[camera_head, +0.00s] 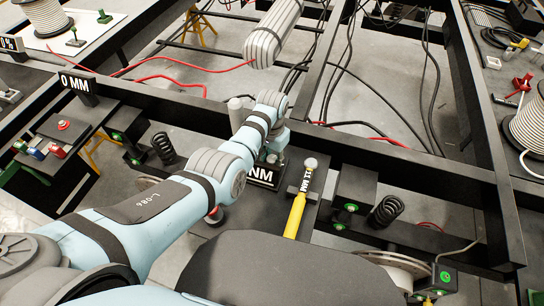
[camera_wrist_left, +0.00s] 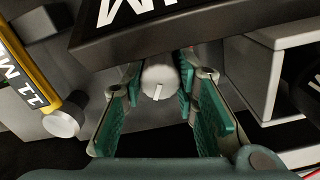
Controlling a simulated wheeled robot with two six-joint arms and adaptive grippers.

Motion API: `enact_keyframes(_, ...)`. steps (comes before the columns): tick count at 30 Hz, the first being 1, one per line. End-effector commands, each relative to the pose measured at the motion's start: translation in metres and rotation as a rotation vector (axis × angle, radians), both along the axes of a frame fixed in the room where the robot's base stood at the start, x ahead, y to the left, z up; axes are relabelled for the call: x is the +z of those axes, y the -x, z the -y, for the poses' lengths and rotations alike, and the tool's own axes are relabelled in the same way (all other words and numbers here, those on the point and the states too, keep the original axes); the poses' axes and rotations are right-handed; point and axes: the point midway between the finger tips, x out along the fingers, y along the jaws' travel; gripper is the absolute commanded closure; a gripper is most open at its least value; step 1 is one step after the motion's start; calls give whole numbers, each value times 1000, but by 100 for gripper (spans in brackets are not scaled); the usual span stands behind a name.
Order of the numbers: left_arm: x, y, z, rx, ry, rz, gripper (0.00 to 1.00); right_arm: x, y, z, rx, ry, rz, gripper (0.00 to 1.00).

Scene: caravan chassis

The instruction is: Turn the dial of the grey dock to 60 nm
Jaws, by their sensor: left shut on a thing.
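My left gripper (camera_head: 276,148) reaches over the dark chassis beam to a black sign (camera_head: 262,175), of which only "NM" shows. In the left wrist view, the sign (camera_wrist_left: 150,38) fills the top edge. The dial's reading cannot be made out. In the head view my arm hides the dial and most of the dock. My right gripper is out of view.
Black coil springs (camera_head: 387,210), cables and chassis beams (camera_head: 400,165) surround the spot. A "0 MM" sign (camera_head: 76,83) stands at left.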

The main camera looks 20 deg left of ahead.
Motion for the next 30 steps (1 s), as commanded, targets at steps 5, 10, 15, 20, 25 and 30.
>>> enact_keyframes(5,2,0,0,131,1,0,100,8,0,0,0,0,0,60)
enact_keyframes(10,1,0,0,261,1,0,100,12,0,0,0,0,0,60)
enact_keyframes(15,1,0,0,369,0,1,100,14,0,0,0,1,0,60)
enact_keyframes(20,1,0,0,438,0,1,100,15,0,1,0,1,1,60)
enact_keyframes(25,1,-1,0,477,1,2,100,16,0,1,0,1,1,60)
enact_keyframes(30,1,-1,0,487,2,3,100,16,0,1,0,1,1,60)
